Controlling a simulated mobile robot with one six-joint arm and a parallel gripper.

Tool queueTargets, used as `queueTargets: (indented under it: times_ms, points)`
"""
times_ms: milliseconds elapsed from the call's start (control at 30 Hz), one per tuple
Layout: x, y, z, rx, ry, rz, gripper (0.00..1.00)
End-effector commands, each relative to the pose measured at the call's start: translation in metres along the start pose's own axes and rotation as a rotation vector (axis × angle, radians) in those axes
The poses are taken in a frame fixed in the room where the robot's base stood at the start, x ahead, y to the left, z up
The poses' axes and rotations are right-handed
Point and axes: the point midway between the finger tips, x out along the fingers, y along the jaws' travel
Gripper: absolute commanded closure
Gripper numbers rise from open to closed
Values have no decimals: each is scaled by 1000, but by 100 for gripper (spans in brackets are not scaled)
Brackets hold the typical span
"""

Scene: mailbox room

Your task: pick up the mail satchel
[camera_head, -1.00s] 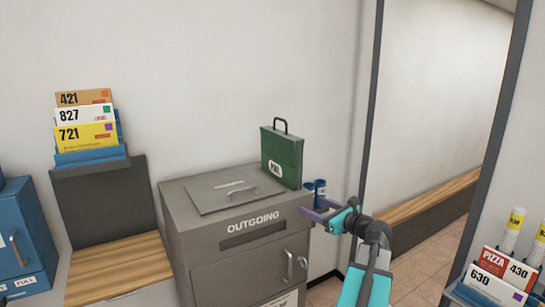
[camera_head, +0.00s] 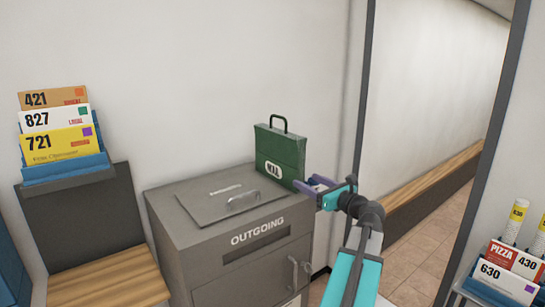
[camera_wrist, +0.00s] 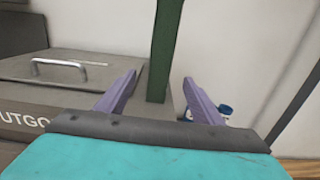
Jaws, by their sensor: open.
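The green mail satchel (camera_head: 280,155) stands upright on top of the grey outgoing mailbox, near its back right, with its dark handle up. My gripper (camera_head: 314,184) is at the satchel's lower right side, above the box's right edge. In the wrist view, the satchel (camera_wrist: 163,55) shows edge-on as a narrow green upright strip. My open gripper (camera_wrist: 160,98) has one purple finger on either side of that strip's lower end. I cannot tell whether either finger touches it.
The outgoing mailbox (camera_head: 255,239) has a raised lid handle (camera_head: 243,199) left of the satchel. A wall stands close behind. A blue-and-white item (camera_wrist: 222,110) shows beyond the right finger. A mail rack (camera_head: 70,170) is at left, another mail holder (camera_head: 497,288) at right.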

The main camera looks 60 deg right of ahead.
Motion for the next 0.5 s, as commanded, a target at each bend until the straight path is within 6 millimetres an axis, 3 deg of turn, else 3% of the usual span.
queueTargets:
  times_ms: [333,500]
  points:
    - [7,4,0,0,0,7,39]
    - [25,5,1,0,1,10,39]
